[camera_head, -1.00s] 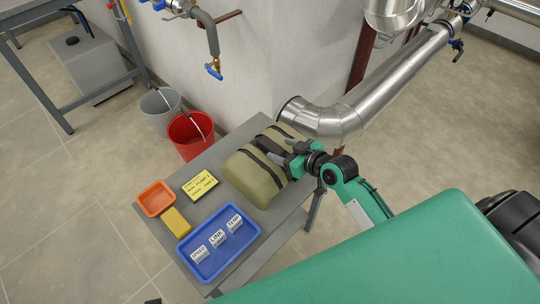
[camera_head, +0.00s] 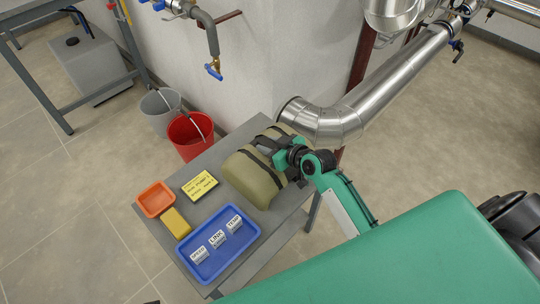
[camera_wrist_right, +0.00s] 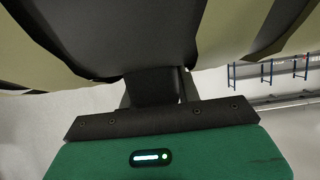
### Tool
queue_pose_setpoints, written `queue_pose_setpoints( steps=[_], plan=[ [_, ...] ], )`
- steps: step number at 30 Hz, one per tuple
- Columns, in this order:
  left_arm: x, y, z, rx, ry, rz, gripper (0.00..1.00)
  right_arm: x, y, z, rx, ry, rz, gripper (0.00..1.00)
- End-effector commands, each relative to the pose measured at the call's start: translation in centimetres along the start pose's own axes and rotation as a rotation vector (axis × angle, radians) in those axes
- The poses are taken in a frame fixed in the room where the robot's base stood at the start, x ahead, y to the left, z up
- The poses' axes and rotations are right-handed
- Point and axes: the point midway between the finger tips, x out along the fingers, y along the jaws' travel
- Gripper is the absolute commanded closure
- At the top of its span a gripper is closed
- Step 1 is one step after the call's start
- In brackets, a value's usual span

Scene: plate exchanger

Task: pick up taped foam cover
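The taped foam cover (camera_head: 250,178) is an olive, rounded, two-part block with black tape bands. It lies on the far right end of the grey table in the head view. My right gripper (camera_head: 283,157) is at the cover's right side, over its dark middle. In the right wrist view the cover (camera_wrist_right: 240,22) fills the top, close in front of the green gripper body, with a dark part at its centre. The fingertips are hidden against the cover, so their opening and grip do not show. My left gripper is not in view.
The grey table (camera_head: 262,232) also holds a yellow label card (camera_head: 200,185), an orange tray (camera_head: 155,198), a yellow block (camera_head: 176,223) and a blue tray (camera_head: 207,267) with labelled tags. Red (camera_head: 188,138) and grey buckets stand behind it. A silver pipe (camera_head: 385,88) passes close behind the cover.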

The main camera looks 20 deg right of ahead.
Motion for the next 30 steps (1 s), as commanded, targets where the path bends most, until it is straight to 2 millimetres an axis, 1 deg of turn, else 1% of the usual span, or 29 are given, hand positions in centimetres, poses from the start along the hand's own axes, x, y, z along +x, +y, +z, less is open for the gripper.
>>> queue_pose_setpoints(
  steps=[1,4,5,13,17,20,23,27,30],
  plan=[
    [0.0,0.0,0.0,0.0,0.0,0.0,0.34,0.0,0.0,0.0,0.0,0.0,0.0,0.77],
    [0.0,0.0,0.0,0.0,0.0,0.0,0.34,0.0,0.0,0.0,0.0,0.0,0.0,0.97],
    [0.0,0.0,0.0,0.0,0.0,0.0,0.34,0.0,0.0,0.0,0.0,0.0,0.0,1.0],
    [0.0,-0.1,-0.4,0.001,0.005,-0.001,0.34,-0.1,0.0,-0.1,-0.001,0.001,0.0,1.0],
    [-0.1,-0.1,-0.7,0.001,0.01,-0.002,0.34,-0.3,0.0,-0.7,-0.002,0.001,0.0,1.0],
    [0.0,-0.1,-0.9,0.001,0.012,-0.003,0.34,-0.7,0.1,-1.7,-0.003,0.004,0.001,1.0],
    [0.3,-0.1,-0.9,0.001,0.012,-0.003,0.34,-1.3,0.0,-3.2,-0.003,0.004,0.001,1.0],
    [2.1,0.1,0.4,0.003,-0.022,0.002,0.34,-2.6,0.0,-6.3,-0.005,0.005,0.0,1.0],
    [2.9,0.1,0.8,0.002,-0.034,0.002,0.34,-3.7,0.0,-8.9,-0.006,0.006,0.001,1.0]
  ],
)
